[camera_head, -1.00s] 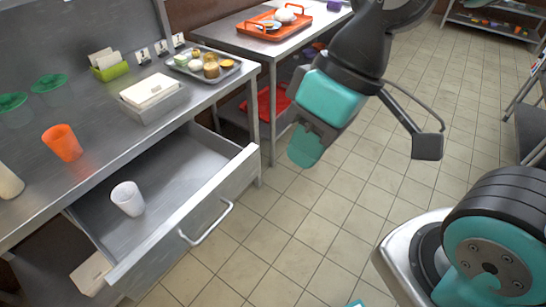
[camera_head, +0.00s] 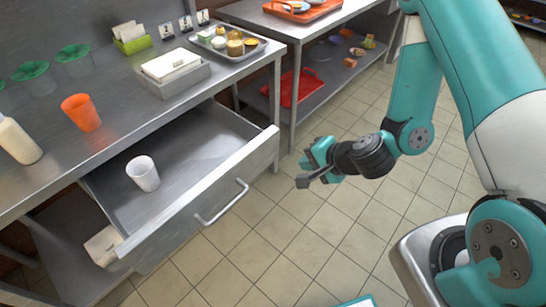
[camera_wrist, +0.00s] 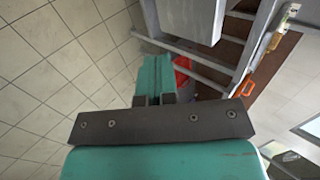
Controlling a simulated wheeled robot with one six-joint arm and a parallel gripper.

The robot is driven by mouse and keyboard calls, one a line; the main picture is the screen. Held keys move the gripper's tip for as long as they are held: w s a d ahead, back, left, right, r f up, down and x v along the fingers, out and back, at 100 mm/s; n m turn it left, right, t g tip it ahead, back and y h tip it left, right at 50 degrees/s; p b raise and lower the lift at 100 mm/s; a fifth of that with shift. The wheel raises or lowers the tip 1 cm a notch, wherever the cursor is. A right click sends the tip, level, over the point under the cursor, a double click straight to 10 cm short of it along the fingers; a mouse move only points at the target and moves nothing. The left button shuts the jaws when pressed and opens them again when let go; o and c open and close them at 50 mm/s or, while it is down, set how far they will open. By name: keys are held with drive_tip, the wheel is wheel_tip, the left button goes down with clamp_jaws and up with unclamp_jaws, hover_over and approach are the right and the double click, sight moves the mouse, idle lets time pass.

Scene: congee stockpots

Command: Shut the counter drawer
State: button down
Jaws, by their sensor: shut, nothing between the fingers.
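The counter drawer (camera_head: 215,180) is pulled well out from under the steel counter (camera_head: 100,130). Its bar handle (camera_head: 222,203) is on the front panel, facing the aisle. A white cup (camera_head: 143,174) stands inside the drawer. My gripper (camera_head: 309,160) is shut and empty, to the right of the drawer front's far end and apart from the handle. In the wrist view the teal fingers (camera_wrist: 153,80) are together with nothing between them. A grey panel at the top of that view appears to be the drawer's front (camera_wrist: 190,20).
On the counter are an orange cup (camera_head: 81,112), a bottle (camera_head: 18,142), a grey box (camera_head: 173,75) and a food tray (camera_head: 228,43). A shelved table with a red tray (camera_head: 297,88) stands behind. Tiled floor before the drawer is clear.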

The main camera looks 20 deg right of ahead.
sight(267, 157)
drive_tip(key=p+x, duration=0.1)
drive_tip(key=x, duration=0.3)
drive_tip(key=r+p+x, duration=0.1)
drive_tip(key=x, duration=0.3)
drive_tip(key=w+a+p+x, duration=0.1)
drive_tip(key=x, duration=0.3)
drive_tip(key=shift+d+r, duration=0.1)
drive_tip(key=shift+r, duration=0.25)
drive_tip(key=shift+w+a+f, duration=0.1)
drive_tip(key=shift+w+a, duration=0.15)
drive_tip(key=shift+w, duration=0.25)
